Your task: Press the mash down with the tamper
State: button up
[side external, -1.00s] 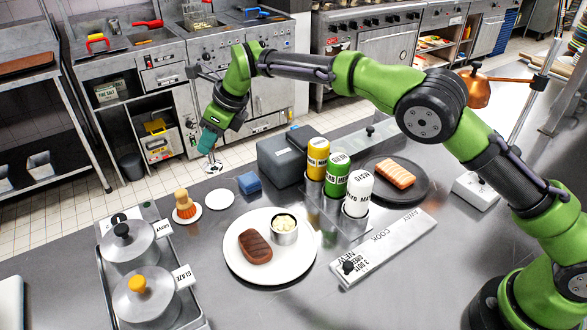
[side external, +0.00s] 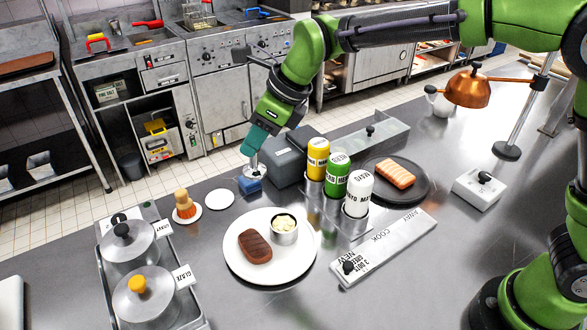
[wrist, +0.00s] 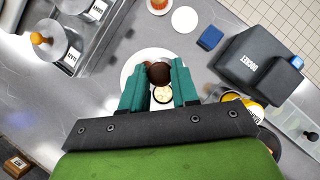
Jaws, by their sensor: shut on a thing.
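My gripper (side external: 258,150) is shut on the tamper (side external: 254,172), whose pale metal foot points down below the fingers. The mash (side external: 284,222) is pale and sits inside a metal ring (side external: 284,237) on the white plate (side external: 245,272), beside a brown steak (side external: 255,246). In the wrist view the teal fingers (wrist: 158,68) frame a dark brown round shape, and the mash (wrist: 162,95) shows between them. The tamper's handle is mostly hidden by the fingers.
The blue sponge (side external: 250,185) and a grey box (side external: 285,162) are near the gripper. Yellow, green and white bottles (side external: 336,178) stand right of the plate.

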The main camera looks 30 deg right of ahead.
jog(key=shift+s+d+f, duration=0.45)
jog(key=shift+s+f, duration=0.45)
jog(key=shift+f, duration=0.8)
jog(key=shift+s+d+f, duration=0.5)
jog(key=shift+s+f, duration=0.4)
jog(key=shift+f, duration=0.75)
jog(key=shift+s+d+f, duration=0.45)
jog(key=shift+s+f, duration=0.45)
jog(key=shift+f, duration=0.8)
jog(key=shift+f, duration=1.4)
notch_tip(320, 180, up, 7)
